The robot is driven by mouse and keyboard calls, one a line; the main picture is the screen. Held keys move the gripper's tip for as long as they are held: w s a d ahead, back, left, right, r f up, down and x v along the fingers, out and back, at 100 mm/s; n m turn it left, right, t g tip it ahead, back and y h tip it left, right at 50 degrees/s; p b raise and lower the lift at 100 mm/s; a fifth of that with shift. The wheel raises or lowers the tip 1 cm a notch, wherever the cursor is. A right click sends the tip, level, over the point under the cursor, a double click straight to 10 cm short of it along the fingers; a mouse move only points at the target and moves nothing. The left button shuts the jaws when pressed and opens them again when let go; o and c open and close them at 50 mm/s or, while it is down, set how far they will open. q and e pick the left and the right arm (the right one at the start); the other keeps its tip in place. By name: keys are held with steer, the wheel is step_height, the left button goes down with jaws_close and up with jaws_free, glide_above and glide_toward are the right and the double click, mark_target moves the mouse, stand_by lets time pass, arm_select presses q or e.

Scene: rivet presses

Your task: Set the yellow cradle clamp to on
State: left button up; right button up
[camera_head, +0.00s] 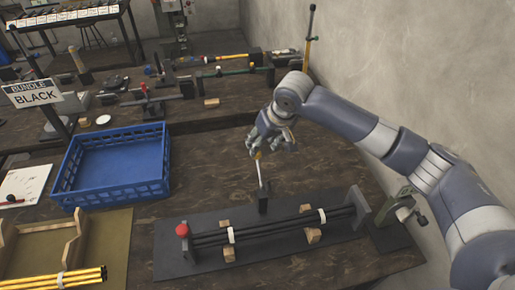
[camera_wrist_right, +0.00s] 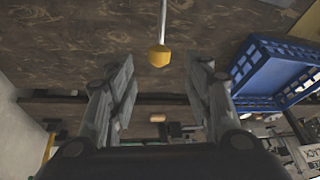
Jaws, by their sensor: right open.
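The yellow cradle clamp shows as a thin upright lever with a yellow knob (camera_head: 257,156), rising from a black block (camera_head: 264,200) on the dark fixture plate. In the right wrist view the yellow knob (camera_wrist_right: 159,56) sits near the line between my fingertips, and its pale rod runs up out of the picture. My right gripper (camera_head: 270,146) is open and empty, close to the knob. In the wrist view its two fingers (camera_wrist_right: 167,62) stand apart, the knob not gripped. Whether a finger touches it, I cannot tell. My left gripper is not in view.
The fixture (camera_head: 180,262) holds black rods with white bands, wooden blocks and a red knob (camera_head: 183,230). A blue crate (camera_head: 115,160) stands to the left near a "BUNDLE BLACK" sign (camera_head: 38,91). Yellow rods (camera_head: 60,279) lie front left. A grey wall (camera_head: 400,60) bounds the right.

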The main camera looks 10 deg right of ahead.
mark_target(259, 154)
steer(key=x, duration=0.5)
steer(key=shift+w+p, duration=0.15)
steer(key=shift+p, duration=0.25)
steer(key=shift+x, duration=0.8)
steer(key=c, duration=0.9)
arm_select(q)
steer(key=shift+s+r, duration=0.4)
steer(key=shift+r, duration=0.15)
arm_select(e)
jaws_close()
